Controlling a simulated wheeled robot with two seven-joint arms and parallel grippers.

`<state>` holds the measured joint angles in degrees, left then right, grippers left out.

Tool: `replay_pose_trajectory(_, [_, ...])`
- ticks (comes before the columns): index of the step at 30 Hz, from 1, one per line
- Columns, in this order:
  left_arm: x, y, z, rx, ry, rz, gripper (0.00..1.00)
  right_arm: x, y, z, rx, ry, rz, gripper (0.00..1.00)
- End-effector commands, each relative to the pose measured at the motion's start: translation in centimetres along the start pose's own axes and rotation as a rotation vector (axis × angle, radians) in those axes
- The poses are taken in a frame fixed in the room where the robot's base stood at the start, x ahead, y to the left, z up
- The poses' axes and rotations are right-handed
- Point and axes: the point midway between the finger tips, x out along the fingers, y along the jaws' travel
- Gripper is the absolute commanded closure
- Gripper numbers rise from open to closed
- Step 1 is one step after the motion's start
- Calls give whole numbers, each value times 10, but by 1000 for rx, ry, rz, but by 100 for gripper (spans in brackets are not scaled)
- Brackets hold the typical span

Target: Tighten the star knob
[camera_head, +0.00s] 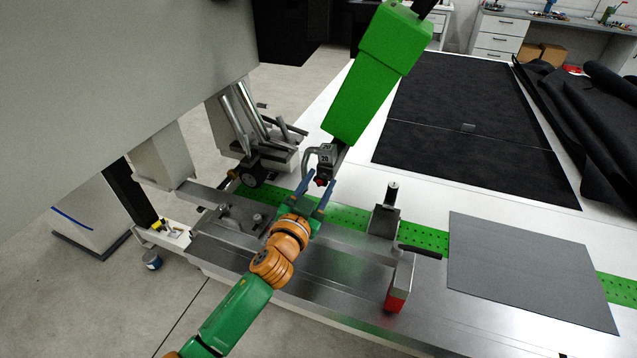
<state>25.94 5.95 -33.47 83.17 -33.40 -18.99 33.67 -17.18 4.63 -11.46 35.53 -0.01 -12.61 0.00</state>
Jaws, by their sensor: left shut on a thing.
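The star knob (320,182) is a small dark and red piece at the lower end of the grey clamp block (326,156) under the green machine arm. My left gripper (319,187) has blue fingers, one on each side of the knob, and is shut on it. The fingers hide part of the knob, and its star shape is too small to make out. My right gripper is not in view.
A metal bench (290,262) lies below my arm, with a red-ended block (396,290) and an upright post (388,208) on it. The large green arm (375,75) hangs above the knob. A grey sheet (530,262) lies at right.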

Motion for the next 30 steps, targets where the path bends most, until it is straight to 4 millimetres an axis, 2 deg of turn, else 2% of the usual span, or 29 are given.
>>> replay_pose_trajectory(16, [0,0,-1,25,2,0,100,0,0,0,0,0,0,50])
replay_pose_trajectory(17, [0,0,-1,24,2,0,44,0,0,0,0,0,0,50])
replay_pose_trajectory(19, [0,0,-1,24,2,0,26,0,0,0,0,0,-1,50])
replay_pose_trajectory(20, [0,0,-1,24,2,0,22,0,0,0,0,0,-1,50])
replay_pose_trajectory(30, [-4,0,0,23,1,0,22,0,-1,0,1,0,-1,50])
